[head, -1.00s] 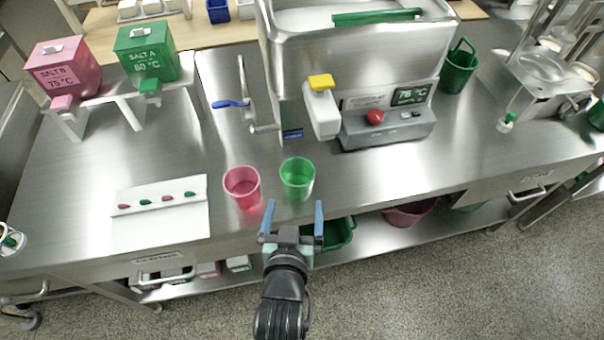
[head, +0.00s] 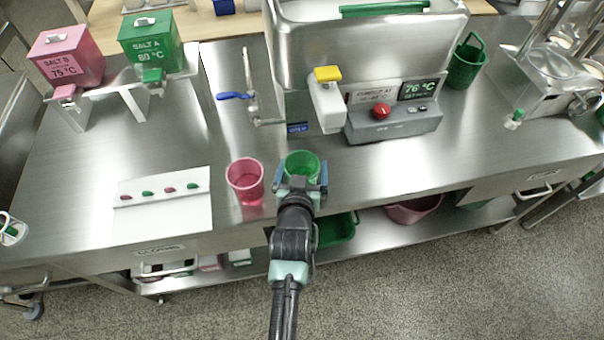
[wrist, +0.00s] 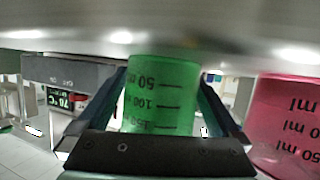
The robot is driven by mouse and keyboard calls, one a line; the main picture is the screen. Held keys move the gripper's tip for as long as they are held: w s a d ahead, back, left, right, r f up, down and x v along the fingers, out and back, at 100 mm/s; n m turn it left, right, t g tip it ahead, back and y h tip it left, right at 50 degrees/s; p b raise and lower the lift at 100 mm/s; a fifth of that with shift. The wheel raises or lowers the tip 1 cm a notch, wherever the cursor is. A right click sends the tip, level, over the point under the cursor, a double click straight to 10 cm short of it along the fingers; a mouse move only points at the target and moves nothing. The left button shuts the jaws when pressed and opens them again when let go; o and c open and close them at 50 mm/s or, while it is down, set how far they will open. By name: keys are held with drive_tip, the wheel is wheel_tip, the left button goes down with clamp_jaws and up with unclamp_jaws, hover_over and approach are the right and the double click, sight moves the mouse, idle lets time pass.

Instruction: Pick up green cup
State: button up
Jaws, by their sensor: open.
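The green cup (head: 302,163) stands on the steel table in the head view, right of the pink cup (head: 245,180). My gripper (head: 303,180) is open at the green cup, with one blue finger on each side of it. In the wrist view the green cup (wrist: 160,95) fills the space between the two fingers, its volume marks upside down. A small gap seems to show beside the cup; contact cannot be told. The gripper and arm hide the cup's lower front in the head view. The pink cup also shows at the right of the wrist view (wrist: 290,125).
A white card (head: 160,215) with small pink and green pieces lies left. The table's front right is clear.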

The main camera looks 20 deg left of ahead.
sight(304, 156)
drive_tip(key=shift+w, duration=0.1)
drive_tip(key=c, duration=1.2)
drive_tip(key=shift+r, duration=0.1)
drive_tip(key=shift+r, duration=1.75)
drive_tip(key=s+d, duration=0.1)
drive_tip(key=s, duration=0.4)
drive_tip(key=s+d, duration=0.2)
drive_tip(key=s, duration=0.4)
drive_tip(key=s+d, duration=0.2)
drive_tip(key=s, duration=0.4)
drive_tip(key=shift+f, duration=0.1)
drive_tip(key=shift+s+d, duration=0.1)
idle(0.4)
